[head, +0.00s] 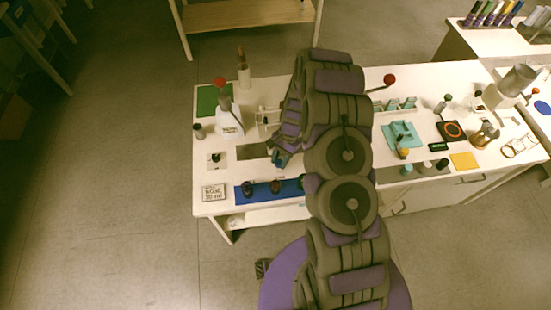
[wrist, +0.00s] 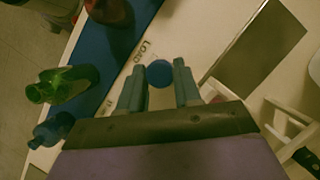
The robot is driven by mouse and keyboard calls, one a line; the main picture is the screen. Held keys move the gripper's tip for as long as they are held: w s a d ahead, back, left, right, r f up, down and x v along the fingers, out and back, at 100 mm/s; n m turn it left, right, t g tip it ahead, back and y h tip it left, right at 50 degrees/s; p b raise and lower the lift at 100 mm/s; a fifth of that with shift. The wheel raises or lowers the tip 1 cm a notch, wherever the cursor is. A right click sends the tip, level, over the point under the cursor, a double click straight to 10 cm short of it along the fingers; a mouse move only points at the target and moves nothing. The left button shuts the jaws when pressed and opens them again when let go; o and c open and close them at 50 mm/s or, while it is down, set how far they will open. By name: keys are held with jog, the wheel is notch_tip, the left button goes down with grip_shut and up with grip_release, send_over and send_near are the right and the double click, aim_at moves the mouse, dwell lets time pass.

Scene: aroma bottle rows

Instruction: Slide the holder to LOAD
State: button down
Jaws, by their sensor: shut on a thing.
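My gripper (wrist: 160,80) is shut on a round blue knob (wrist: 160,73), which shows between its two blue-grey fingers in the wrist view. The knob seems to belong to the holder; the holder's body is hidden under my gripper. The printed word LOAD (wrist: 143,52) is on the white surface just beyond the fingertips. A second label (wrist: 107,103), partly covered, lies left of the left finger. In the head view my gripper (head: 280,158) is low over the white table, just behind the blue strip (head: 262,197), and my arm hides part of the area.
A green bottle (wrist: 62,85), a blue one (wrist: 52,130) and a red one (wrist: 110,12) stand on the blue strip close to my gripper. A dark flat panel (wrist: 262,48) and a white frame (wrist: 290,122) are to the right. A printed card (head: 214,192) lies front left.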

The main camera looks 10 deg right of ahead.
jog(key=shift+w, duration=0.15)
jog(key=c, duration=0.8)
grip_release()
jog(key=shift+a, duration=0.1)
notch_tip(320, 180, up, 4)
jog(key=shift+f+p, duration=0.1)
jog(key=shift+p, duration=0.4)
jog(key=s, duration=0.5)
jog(key=s+p, duration=0.1)
jog(key=s, duration=0.4)
jog(key=s+d+r, duration=0.1)
jog(key=s, duration=0.5)
jog(key=shift+r, duration=0.1)
